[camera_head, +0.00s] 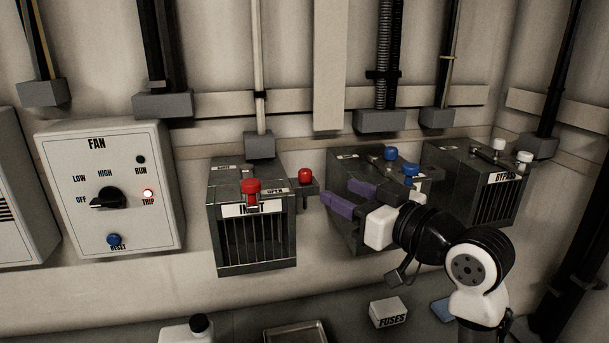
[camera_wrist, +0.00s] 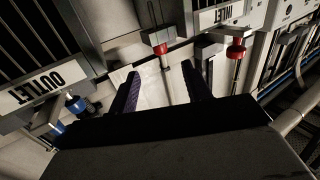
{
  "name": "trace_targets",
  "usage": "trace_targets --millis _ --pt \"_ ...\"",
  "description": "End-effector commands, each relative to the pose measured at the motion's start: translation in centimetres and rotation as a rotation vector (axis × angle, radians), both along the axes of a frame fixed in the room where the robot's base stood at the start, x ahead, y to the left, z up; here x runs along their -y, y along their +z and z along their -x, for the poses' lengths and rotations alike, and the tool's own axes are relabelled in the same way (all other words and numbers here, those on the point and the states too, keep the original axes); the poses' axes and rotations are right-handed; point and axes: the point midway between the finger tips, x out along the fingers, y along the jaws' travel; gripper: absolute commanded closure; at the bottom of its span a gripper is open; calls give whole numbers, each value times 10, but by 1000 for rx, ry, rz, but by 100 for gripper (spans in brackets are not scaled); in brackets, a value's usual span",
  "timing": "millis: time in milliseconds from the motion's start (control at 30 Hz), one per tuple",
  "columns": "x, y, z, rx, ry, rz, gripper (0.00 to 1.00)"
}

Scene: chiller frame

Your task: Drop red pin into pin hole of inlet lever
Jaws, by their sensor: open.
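The inlet box (camera_head: 253,243) is a dark barred box at the middle of the head view. A larger red knob (camera_head: 250,186) stands at its front above the INLET label. A red-topped pin (camera_head: 305,175) stands upright in a small bracket at the box's right side. In the wrist view this red pin (camera_wrist: 161,49) shows beyond and between my fingertips, and the larger red knob (camera_wrist: 237,51) is to its right under the INLET label (camera_wrist: 220,14). My gripper (camera_head: 343,195) is open and empty, right of the pin and apart from it. The lever's pin hole cannot be made out.
The outlet box (camera_head: 350,225), with blue knobs (camera_head: 391,153), is partly behind my gripper. The bypass box (camera_head: 485,205) with white knobs is farther right. The fan panel (camera_head: 112,230) is at left, its trip light lit. A fuses box (camera_head: 388,312) is below.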

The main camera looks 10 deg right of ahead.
Motion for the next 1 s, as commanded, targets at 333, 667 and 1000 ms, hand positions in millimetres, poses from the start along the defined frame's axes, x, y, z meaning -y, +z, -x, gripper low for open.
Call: trace_targets --millis 333,667,1000 --pt "-18 1 -36 0 -1 0 51" --pt "-39 0 -75 0 0 -2 51" --pt "-42 -3 -81 1 -1 0 54"
